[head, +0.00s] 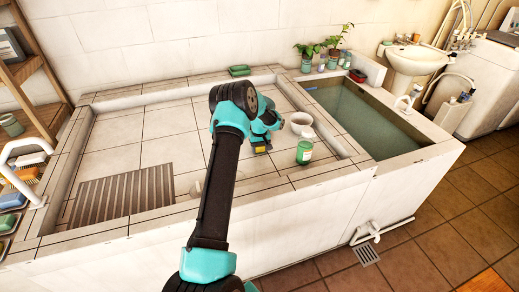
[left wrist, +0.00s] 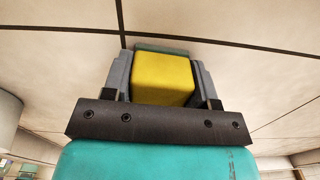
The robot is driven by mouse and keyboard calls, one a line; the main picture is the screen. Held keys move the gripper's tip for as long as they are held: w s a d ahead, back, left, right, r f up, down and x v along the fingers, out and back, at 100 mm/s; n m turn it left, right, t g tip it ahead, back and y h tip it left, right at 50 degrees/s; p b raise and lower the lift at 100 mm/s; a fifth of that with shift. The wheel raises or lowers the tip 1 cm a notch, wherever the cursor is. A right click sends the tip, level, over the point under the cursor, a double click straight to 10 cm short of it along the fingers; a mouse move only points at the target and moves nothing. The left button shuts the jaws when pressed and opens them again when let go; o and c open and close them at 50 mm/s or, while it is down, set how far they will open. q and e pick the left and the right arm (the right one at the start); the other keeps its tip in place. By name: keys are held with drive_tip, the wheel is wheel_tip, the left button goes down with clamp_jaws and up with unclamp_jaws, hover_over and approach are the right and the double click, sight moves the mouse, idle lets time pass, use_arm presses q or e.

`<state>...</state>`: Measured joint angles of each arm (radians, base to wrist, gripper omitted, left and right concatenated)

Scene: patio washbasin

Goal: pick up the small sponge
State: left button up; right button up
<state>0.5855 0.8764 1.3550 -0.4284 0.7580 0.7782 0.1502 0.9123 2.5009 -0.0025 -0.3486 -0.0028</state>
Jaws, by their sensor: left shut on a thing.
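The small sponge (left wrist: 162,82) is a yellow block with a thin green layer on its far face. In the left wrist view it sits between the two grey fingers of my left gripper (left wrist: 158,72), which are shut on it from both sides. In the head view my left gripper (head: 261,147) is over the tiled washbasin top, left of the green-labelled jar. Only a small yellow bit of the sponge shows there, the rest being hidden by the gripper. I cannot tell if the sponge touches the tiles. My right gripper is not in view.
A white cup (head: 300,120) and a green jar with a white lid (head: 304,153) stand close to the right of the gripper. A water-filled basin (head: 365,120) lies further right. A ribbed washboard area (head: 122,193) is at left. The tiles between are mostly clear.

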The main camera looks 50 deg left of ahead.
use_arm(q)
drive_tip(key=shift+c, duration=0.6)
drive_tip(key=shift+r, duration=0.5)
wheel_tip(320, 180, up, 3)
drive_tip(key=shift+s+d+f, duration=0.1)
drive_tip(key=shift+s+f, duration=0.05)
drive_tip(key=shift+f, duration=0.05)
drive_tip(key=s+d, duration=0.3)
drive_tip(key=d, duration=0.1)
drive_tip(key=s+d+r, duration=0.1)
drive_tip(key=s+d, duration=0.6)
drive_tip(key=shift+s+d+r, duration=0.15)
drive_tip(key=shift+d+r, duration=0.05)
drive_tip(key=shift+d, duration=0.2)
